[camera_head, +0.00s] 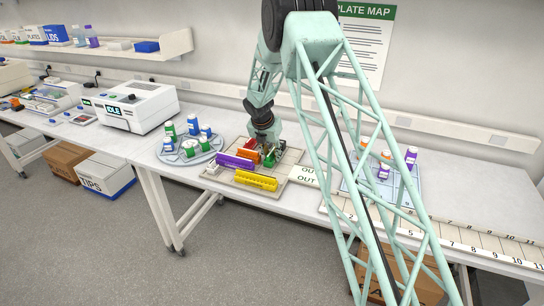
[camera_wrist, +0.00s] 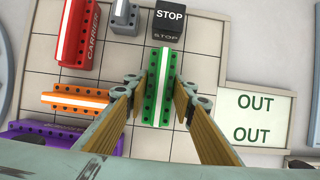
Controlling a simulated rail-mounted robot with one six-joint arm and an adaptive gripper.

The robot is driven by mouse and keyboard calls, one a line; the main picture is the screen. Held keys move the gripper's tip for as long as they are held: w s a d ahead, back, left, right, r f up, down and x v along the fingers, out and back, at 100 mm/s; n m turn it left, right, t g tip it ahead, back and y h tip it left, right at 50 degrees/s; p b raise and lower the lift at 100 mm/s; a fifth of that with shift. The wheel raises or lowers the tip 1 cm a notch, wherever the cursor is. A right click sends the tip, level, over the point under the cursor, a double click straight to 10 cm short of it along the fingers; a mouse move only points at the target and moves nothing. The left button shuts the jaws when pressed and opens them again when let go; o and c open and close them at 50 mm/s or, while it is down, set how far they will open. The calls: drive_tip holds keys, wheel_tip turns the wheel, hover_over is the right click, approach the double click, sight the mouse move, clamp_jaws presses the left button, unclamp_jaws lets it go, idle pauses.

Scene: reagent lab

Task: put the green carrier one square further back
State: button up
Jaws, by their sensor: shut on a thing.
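The green carrier (camera_wrist: 160,88), with a white stripe, stands lengthwise between the two fingers of my gripper (camera_wrist: 160,96), which is shut on it. In the head view the green carrier (camera_head: 270,160) shows partly below my gripper (camera_head: 266,146). I cannot tell whether it is lifted off the gridded board (camera_wrist: 205,75). A dark STOP block (camera_wrist: 168,22) is just beyond its far end in the wrist view. The board's bare rim (camera_head: 222,181) also shows in the head view.
A red carrier (camera_wrist: 78,35) and a grey piece (camera_wrist: 126,17) lie far left; an orange carrier (camera_wrist: 75,98) is left of the gripper, a purple carrier (camera_wrist: 55,137) nearer. A yellow carrier (camera_head: 256,182) lies at the front. An OUT sign (camera_wrist: 256,116) is on the right.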

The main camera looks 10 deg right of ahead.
idle(0.4)
drive_tip(key=o, duration=0.9)
drive_tip(key=shift+f, duration=0.1)
drive_tip(key=shift+p+v, duration=0.35)
drive_tip(key=shift+v, duration=5.8)
